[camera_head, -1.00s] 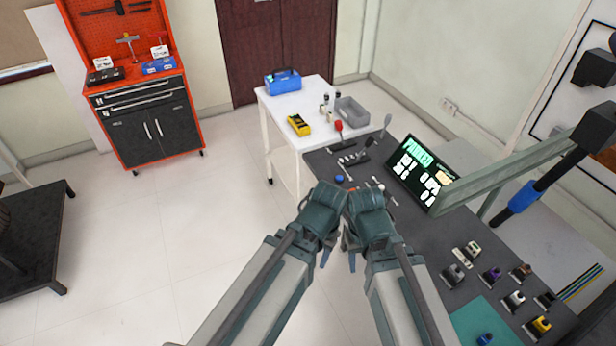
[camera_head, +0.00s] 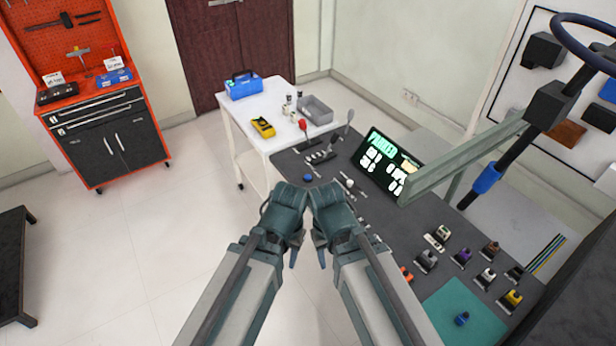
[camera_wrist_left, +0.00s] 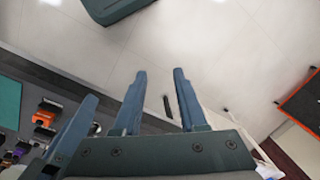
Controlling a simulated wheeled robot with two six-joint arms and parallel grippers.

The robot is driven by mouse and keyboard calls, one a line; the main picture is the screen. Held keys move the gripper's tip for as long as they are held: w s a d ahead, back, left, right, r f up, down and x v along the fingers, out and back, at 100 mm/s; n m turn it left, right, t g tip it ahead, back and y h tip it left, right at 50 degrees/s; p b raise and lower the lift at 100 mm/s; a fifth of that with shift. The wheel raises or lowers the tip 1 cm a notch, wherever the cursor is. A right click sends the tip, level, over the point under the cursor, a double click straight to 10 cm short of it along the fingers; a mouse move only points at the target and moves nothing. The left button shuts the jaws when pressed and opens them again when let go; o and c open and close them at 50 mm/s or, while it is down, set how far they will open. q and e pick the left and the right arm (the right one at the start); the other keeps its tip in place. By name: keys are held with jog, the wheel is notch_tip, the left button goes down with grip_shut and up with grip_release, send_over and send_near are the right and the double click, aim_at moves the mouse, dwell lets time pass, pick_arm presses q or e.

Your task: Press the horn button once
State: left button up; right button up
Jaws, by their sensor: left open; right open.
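I cannot tell which part is the horn button. A dark blue steering wheel (camera_head: 568,42) stands at the upper right on a black column, its rim cut by the frame edge and its hub not clearly shown. A small blue round piece (camera_head: 307,177) lies on the dark bench, and another blue knob (camera_head: 462,319) sits on the teal mat. My left gripper (camera_head: 293,259) and right gripper (camera_head: 322,259) hang side by side, pointing down, left of the bench. In the left wrist view, my left gripper (camera_wrist_left: 160,80) is open and empty. My right gripper is open, touching nothing visible.
The dark bench (camera_head: 400,228) holds a tilted display (camera_head: 388,165) and several small coloured switch-like parts. A grey-green beam (camera_head: 465,158) crosses above it. A white table (camera_head: 250,130) and a red tool cabinet (camera_head: 107,140) stand further back.

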pick_arm(q)
grip_shut()
dwell(1.5)
